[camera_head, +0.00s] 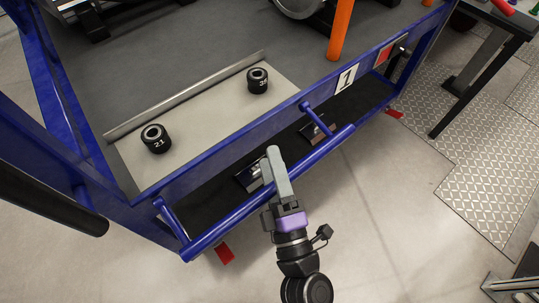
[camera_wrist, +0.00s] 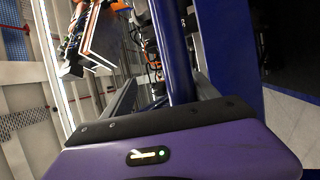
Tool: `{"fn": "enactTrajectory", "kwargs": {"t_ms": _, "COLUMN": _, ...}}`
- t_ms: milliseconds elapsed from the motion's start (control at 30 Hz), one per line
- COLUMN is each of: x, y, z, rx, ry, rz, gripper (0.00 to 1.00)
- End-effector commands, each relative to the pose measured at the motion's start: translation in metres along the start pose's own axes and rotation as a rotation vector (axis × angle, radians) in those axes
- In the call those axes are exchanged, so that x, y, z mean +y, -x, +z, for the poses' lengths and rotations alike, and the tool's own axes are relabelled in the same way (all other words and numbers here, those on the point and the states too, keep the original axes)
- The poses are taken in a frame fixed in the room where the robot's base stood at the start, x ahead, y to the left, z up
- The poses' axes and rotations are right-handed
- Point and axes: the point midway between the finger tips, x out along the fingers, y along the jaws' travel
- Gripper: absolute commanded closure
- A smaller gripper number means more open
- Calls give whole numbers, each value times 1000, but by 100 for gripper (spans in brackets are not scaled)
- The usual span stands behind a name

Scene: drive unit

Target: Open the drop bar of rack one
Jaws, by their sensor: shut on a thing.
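Rack one, a blue frame with a "1" plate (camera_head: 346,78), fills the upper part of the head view. Its blue drop bar (camera_head: 228,222) runs along the front, held out from the frame by a short blue arm at each end. My gripper (camera_head: 273,158) is shut on the drop bar near its middle, with its grey fingers across it. In the wrist view the blue bar (camera_wrist: 172,55) runs between the two fingers of my gripper (camera_wrist: 165,92). The fingers hide a small part of the bar in the head view.
An orange post (camera_head: 340,28) rises behind. Red floor marks (camera_head: 224,253) lie by the rack's feet. A dark-legged table (camera_head: 480,70) stands at right; the floor in front is clear.

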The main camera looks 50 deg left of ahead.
Motion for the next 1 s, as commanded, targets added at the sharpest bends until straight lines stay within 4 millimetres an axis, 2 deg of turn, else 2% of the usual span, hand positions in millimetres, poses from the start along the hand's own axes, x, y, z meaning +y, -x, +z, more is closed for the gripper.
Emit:
{"fn": "enactTrajectory", "kwargs": {"t_ms": 100, "x": 2, "y": 24, "z": 2, "rx": -4, "ry": -1, "rz": 3, "gripper": 53}}
{"fn": "enactTrajectory", "kwargs": {"t_ms": 133, "x": 2, "y": 29, "z": 2, "rx": -4, "ry": -1, "rz": 4, "gripper": 50}}
{"fn": "enactTrajectory", "kwargs": {"t_ms": 167, "x": 2, "y": 34, "z": 2, "rx": -4, "ry": -1, "rz": 4, "gripper": 54}}
{"fn": "enactTrajectory", "kwargs": {"t_ms": 333, "x": 3, "y": 54, "z": 3, "rx": -5, "ry": 0, "rz": 5, "gripper": 54}}
{"fn": "enactTrajectory", "kwargs": {"t_ms": 800, "x": 3, "y": 61, "z": 3, "rx": -4, "ry": 1, "rz": 6, "gripper": 54}}
{"fn": "enactTrajectory", "kwargs": {"t_ms": 1000, "x": 1, "y": 73, "z": 3, "rx": -5, "ry": 0, "rz": 5, "gripper": 54}}
